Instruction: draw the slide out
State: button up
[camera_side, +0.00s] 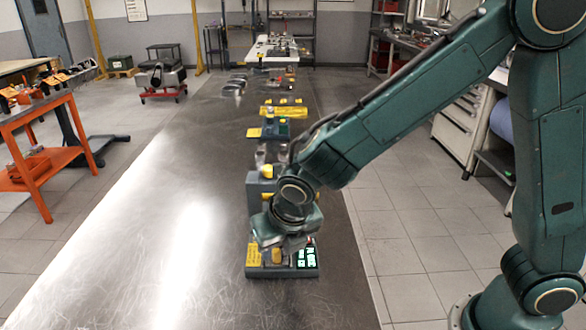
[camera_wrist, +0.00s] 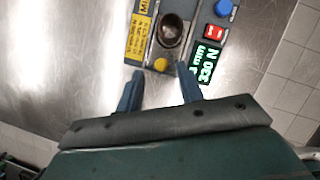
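A dark grey fixture (camera_side: 282,271) with a yellow label and a lit green display sits on the bench below my gripper (camera_side: 286,247). In the wrist view, the fixture has a grey channel-like strip with a round metal part (camera_wrist: 170,31) and a yellow knob (camera_wrist: 161,64) in front of it. I cannot tell for sure which piece is the slide. My gripper also shows in the wrist view (camera_wrist: 158,76). Its two blue-grey fingers stand apart, one on each side of the knob in the picture. No contact with the knob is visible, and its height gap is unclear.
In the wrist view, a green display (camera_wrist: 207,62), a red switch (camera_wrist: 214,32) and a blue button (camera_wrist: 223,8) lie right of the strip. A yellow label (camera_wrist: 139,38) lies left. More fixtures (camera_side: 278,128) line the bench behind. The bench (camera_side: 150,240) is bare on the left.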

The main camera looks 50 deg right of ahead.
jog(key=v, duration=1.1)
jog(key=shift+s+r, duration=0.25)
jog(key=shift+r, duration=0.1)
jog(key=s+d+r+m, duration=0.1)
jog(key=s+d+m, duration=0.4)
jog(key=m, duration=0.5)
jog(key=s+d+r+m+t+y, duration=0.1)
jog(key=s+d+m, duration=0.4)
jog(key=m, duration=0.6)
jog(key=s+d+r+m, duration=0.2)
jog(key=s+d+m, duration=0.3)
jog(key=m, duration=0.6)
jog(key=shift+s+d, duration=0.3)
jog(key=shift+d, duration=0.7)
